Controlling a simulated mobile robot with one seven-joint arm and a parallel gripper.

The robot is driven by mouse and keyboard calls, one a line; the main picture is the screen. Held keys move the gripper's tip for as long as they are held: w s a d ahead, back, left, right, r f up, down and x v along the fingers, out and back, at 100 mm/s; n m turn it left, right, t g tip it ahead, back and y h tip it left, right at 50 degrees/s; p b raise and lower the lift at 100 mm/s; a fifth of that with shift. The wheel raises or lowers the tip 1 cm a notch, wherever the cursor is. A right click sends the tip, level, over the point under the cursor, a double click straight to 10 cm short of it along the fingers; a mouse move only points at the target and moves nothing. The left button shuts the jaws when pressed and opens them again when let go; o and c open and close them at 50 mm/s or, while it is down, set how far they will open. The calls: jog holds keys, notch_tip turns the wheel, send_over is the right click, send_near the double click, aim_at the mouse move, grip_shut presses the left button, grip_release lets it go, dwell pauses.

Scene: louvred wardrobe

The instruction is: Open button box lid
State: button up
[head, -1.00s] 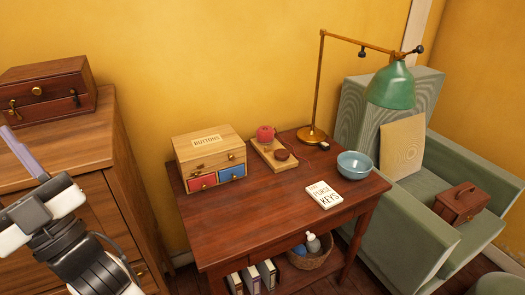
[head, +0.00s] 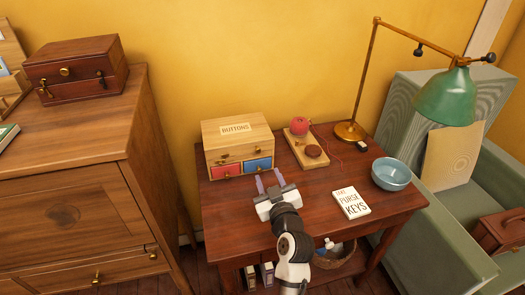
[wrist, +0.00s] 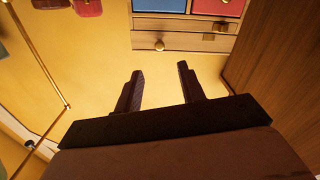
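The button box (head: 219,136) is a light wooden box with a "BUTTONS" label on its lid (head: 254,126). It stands at the back left of the red-brown table, and its lid is down. A red drawer (head: 226,171) and a blue drawer (head: 258,165) are at its front, both shut.
On the table (head: 225,215), a wooden tray (head: 292,141) holds a red pincushion right of the box. A green lamp (head: 445,97), a blue bowl (head: 390,175) and a "PURSE KEYS" card (head: 351,202) are further right. A wooden chest (head: 75,130) stands at left.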

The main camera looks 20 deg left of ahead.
aim_at(258, 152)
jog(key=p+x, duration=0.3)
jog(key=x, duration=0.8)
jog(key=shift+c, duration=0.3)
grip_shut()
